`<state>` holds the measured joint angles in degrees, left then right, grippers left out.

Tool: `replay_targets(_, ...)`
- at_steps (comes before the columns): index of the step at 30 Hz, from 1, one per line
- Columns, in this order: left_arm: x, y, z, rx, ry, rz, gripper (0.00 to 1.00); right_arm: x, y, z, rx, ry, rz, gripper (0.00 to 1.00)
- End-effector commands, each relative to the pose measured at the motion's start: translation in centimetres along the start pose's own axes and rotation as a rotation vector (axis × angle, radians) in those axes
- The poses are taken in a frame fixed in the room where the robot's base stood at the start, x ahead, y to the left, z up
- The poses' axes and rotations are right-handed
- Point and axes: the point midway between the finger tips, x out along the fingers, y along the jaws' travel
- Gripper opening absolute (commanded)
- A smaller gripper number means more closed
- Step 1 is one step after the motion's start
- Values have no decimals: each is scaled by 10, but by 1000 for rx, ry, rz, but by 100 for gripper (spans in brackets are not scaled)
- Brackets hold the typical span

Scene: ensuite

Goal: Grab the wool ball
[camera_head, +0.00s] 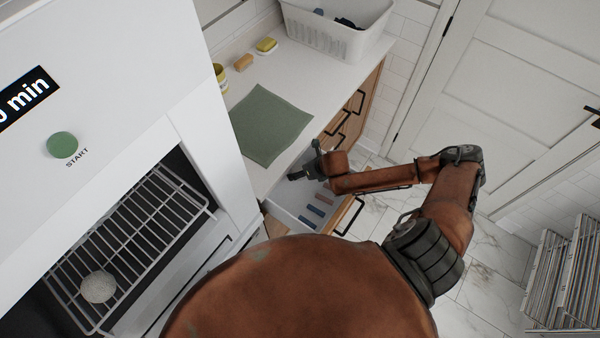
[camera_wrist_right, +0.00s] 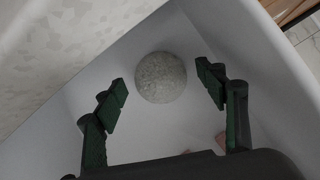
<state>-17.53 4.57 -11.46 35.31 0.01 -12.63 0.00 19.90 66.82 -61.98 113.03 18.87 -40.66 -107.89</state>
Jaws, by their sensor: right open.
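A round, grey-white speckled wool ball (camera_wrist_right: 161,77) lies in the white interior of an open drawer (camera_head: 288,218) in the right wrist view. My right gripper (camera_wrist_right: 168,88) is open, with one finger on either side of the ball in the picture and a gap at both sides. In the head view my right gripper (camera_head: 300,175) is over the back part of the drawer, and the ball in it is hidden there. Another pale round ball (camera_head: 98,287) rests on the wire rack in the appliance at left. My left gripper is not in view.
Several blue and reddish items (camera_head: 316,211) lie in the drawer. The counter holds a green cloth (camera_head: 268,124), a sponge (camera_head: 266,45), a tan block (camera_head: 243,62) and a white basket (camera_head: 330,40). A wire rack (camera_head: 130,235) sticks out at left.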

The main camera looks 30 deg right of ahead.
Motion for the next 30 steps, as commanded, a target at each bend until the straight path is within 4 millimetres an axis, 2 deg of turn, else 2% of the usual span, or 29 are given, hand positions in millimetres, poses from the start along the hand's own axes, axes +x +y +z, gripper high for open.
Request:
replay_targets(1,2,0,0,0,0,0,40,9,0,0,1,0,0,65)
replay_targets(5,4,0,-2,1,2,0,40,21,0,0,1,0,-1,65)
replay_targets(13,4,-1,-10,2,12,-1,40,22,0,0,-1,1,-1,65)
replay_targets(30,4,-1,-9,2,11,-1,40,22,0,-1,-1,1,-2,26)
